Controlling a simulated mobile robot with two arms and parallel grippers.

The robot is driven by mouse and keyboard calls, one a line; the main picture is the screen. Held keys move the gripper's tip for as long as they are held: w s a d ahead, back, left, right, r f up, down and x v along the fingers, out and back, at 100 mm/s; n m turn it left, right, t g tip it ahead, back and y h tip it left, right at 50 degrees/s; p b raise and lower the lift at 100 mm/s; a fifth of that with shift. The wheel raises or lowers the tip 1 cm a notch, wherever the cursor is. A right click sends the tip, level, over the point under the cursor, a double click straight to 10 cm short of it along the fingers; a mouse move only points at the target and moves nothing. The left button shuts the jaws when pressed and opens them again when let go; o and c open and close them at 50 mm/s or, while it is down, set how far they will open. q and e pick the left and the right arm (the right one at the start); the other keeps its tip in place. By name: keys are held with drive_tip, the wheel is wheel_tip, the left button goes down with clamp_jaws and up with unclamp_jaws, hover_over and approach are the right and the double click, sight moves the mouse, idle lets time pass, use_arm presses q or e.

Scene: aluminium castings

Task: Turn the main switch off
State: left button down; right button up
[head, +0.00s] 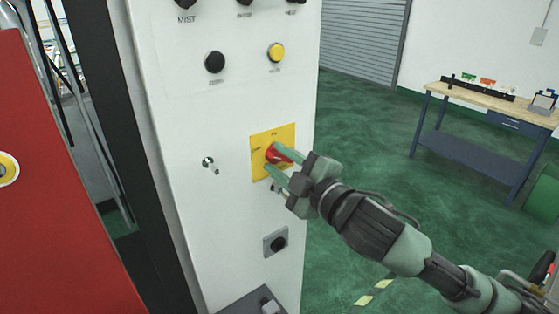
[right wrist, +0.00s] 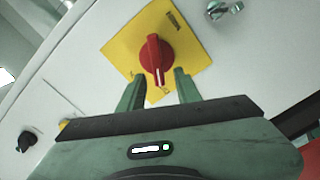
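The main switch is a red rotary knob (head: 281,152) on a yellow square plate (head: 262,135), set on the white cabinet front. In the right wrist view the red knob (right wrist: 155,55) stands in the middle of the yellow plate (right wrist: 120,48), its bar nearly upright in the picture with a white mark at the lower end. My right gripper (head: 272,161) is at the switch. In the right wrist view its green fingers (right wrist: 159,85) are apart, one on each side of the knob's lower end, with visible gaps. My left gripper is not in view.
The white cabinet (head: 200,120) also carries a black knob (head: 215,62), a yellow button (head: 276,52), a key (head: 211,165) and a grey-framed black knob (head: 276,242). A red panel (head: 60,200) stands left. A workbench (head: 480,95) stands far right, with open green floor before it.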

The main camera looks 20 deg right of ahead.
drive_tip(key=p+v, duration=0.1)
drive_tip(key=v, duration=0.7)
drive_tip(key=shift+p, duration=0.35)
drive_tip(key=shift+w, duration=0.1)
